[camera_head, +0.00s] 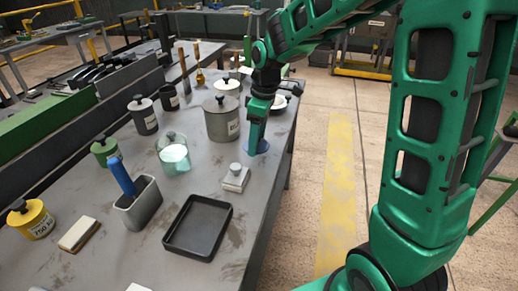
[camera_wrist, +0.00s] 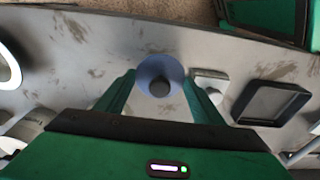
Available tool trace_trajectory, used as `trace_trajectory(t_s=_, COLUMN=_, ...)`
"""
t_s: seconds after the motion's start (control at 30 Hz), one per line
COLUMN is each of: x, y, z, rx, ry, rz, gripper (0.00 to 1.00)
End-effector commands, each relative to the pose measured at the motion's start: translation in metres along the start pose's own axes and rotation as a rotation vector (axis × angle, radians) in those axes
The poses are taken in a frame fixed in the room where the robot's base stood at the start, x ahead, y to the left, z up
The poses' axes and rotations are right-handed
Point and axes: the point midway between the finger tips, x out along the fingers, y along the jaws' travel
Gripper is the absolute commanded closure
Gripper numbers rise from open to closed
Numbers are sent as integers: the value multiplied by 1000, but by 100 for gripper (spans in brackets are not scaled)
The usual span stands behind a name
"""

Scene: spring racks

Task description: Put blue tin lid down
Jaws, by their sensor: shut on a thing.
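The blue tin lid (camera_head: 259,147) is a blue disc at the right side of the grey table, below my gripper. In the wrist view the lid (camera_wrist: 149,70) shows as a blue round disc with a dark knob (camera_wrist: 159,87) at its middle. My gripper (camera_head: 258,128) points down over it, its green fingers on either side of the knob, shut on the lid. The lid is close to the table surface; I cannot tell whether it touches. The fingertips around the knob are partly hidden in the head view.
A large grey canister (camera_head: 222,122) stands just left of my gripper. A glass jar (camera_head: 173,155) stands further left. The table's right edge is close to the lid.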

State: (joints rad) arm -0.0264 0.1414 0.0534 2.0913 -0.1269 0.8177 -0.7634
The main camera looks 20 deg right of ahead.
Motion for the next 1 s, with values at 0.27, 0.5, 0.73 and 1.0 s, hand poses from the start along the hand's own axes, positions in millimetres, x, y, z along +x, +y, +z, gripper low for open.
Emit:
trace_trajectory(t_s=0.27, x=12, y=11, z=8, rx=-3, ry=-1, rz=-1, gripper=60)
trace_trajectory(t_s=0.5, x=42, y=10, z=11, rx=-2, ry=-2, rz=-1, gripper=60)
trace_trajectory(t_s=0.73, x=47, y=11, z=11, rx=-3, ry=0, rz=1, gripper=60)
trace_trajectory(t_s=1.0, x=49, y=11, z=11, rx=-3, ry=0, rz=1, gripper=19)
